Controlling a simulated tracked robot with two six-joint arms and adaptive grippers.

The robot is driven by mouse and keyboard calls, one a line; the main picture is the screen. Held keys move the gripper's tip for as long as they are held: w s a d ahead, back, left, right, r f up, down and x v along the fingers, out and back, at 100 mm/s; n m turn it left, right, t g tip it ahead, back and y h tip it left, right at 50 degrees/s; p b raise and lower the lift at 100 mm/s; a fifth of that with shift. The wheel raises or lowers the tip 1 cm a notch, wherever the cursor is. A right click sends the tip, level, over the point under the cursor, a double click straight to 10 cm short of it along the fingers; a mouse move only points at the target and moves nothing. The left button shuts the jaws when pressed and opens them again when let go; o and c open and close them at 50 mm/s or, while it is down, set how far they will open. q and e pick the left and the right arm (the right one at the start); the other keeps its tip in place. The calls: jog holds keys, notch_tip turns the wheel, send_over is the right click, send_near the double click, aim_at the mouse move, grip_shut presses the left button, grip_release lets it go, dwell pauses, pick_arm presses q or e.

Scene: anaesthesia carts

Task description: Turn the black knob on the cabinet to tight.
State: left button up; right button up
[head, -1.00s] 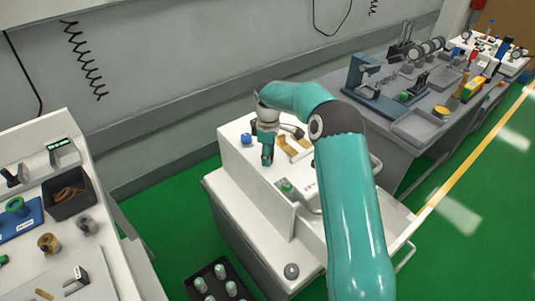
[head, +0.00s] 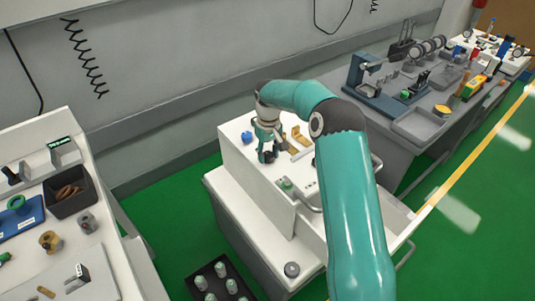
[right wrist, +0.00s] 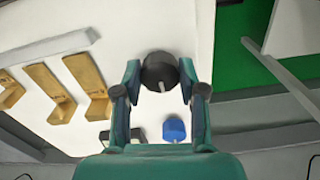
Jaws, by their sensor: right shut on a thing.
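The black knob (right wrist: 157,70) sits on the white top of the cabinet (head: 236,203). It is round, with a pale mark that points down the picture in the right wrist view. My right gripper (right wrist: 159,75) is shut on the knob, with one finger on each side of it. My left gripper is not in view.
A blue knob (right wrist: 174,130) is close to the black knob. Brass-coloured brackets (right wrist: 88,88) stand on the same top. A black tray with capped bottles (head: 222,284) is on the floor, and a bench (head: 112,240) stands left.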

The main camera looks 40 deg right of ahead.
aim_at(268, 155)
jog(key=shift+w+r+m, duration=0.1)
jog(key=shift+m, duration=0.3)
jog(key=o, duration=1.1)
jog(key=shift+o, duration=0.2)
notch_tip(268, 155, up, 12)
